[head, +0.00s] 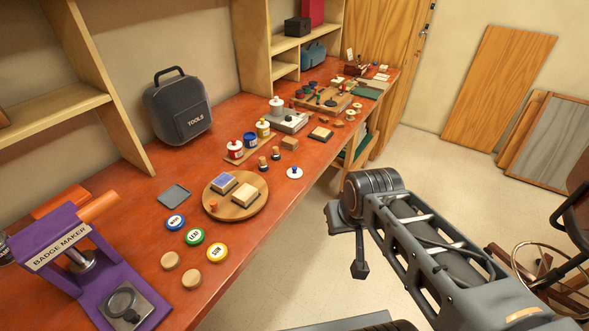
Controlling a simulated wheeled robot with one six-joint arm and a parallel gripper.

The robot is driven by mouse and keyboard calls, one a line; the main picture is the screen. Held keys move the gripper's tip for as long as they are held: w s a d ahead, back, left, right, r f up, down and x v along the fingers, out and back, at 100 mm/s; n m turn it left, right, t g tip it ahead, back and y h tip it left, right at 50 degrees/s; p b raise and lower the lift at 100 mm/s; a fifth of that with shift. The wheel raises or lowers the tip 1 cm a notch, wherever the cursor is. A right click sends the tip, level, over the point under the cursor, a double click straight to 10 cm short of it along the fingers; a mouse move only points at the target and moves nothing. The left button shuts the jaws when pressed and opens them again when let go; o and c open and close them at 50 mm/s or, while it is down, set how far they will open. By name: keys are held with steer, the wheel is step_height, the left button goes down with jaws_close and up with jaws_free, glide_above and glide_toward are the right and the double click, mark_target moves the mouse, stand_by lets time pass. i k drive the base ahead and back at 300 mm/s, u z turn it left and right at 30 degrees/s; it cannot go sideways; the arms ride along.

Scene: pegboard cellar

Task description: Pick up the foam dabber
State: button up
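No thing is plainly marked as the foam dabber. A small white round pad with a blue knob (294,173) stands on the red-brown bench near its front edge and may be it. Two small dark-and-wood upright pieces (262,163) (276,154) stand just left of it and could also be dabbers. My gripper (359,268) hangs over the floor, to the right of the bench and lower in the picture, apart from all of these. It is seen from the side, and I cannot tell whether its fingers are open.
A round wooden board (245,211) with two pads sits left of the white pad. Paint bottles (250,140) stand behind. A purple badge maker (60,257), badges (194,236) and a tool case (180,110) are farther left.

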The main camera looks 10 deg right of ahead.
mark_target(263, 167)
steer(key=z, duration=0.75)
steer(key=k, duration=1.05)
steer(key=z, duration=0.6)
steer(key=i, duration=1.15)
steer(key=u, duration=1.3)
steer(key=i, duration=0.95)
steer(key=u, duration=1.35)
steer(key=i, duration=0.15)
steer(key=u, duration=0.1)
